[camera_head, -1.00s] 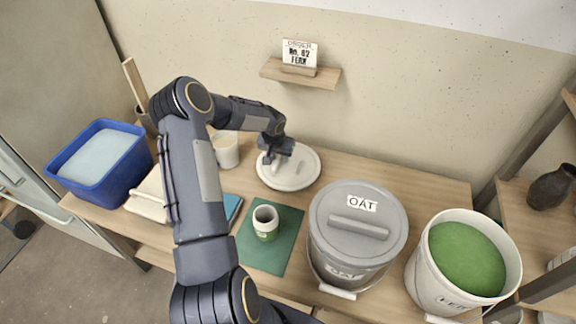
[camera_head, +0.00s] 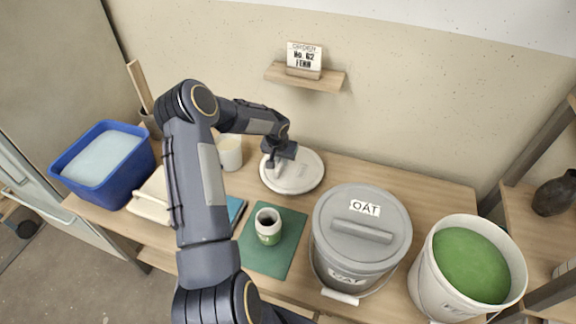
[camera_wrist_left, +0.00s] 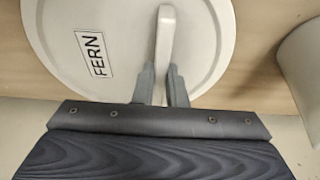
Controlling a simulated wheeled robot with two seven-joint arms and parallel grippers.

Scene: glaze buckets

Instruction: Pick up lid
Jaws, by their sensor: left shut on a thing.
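The lid (camera_head: 303,178) is a round, off-white disc labelled FERN, at the back of the wooden table in the head view. It also shows in the left wrist view (camera_wrist_left: 120,65), with a raised bar handle (camera_wrist_left: 165,35). My left gripper (camera_head: 274,163) is at the lid's handle, and in the left wrist view its two fingers (camera_wrist_left: 164,88) are shut on either side of it. I cannot tell whether the lid is off the table. An open white bucket (camera_head: 427,277) of green glaze stands at the right. My right gripper is not in view.
A grey bucket with an OAT lid (camera_head: 335,238) stands between the lid and the open bucket. A small cup (camera_head: 268,238) sits on a green mat (camera_head: 262,262). A white container (camera_head: 230,158) is left of the lid. A wall shelf (camera_head: 325,79) is above.

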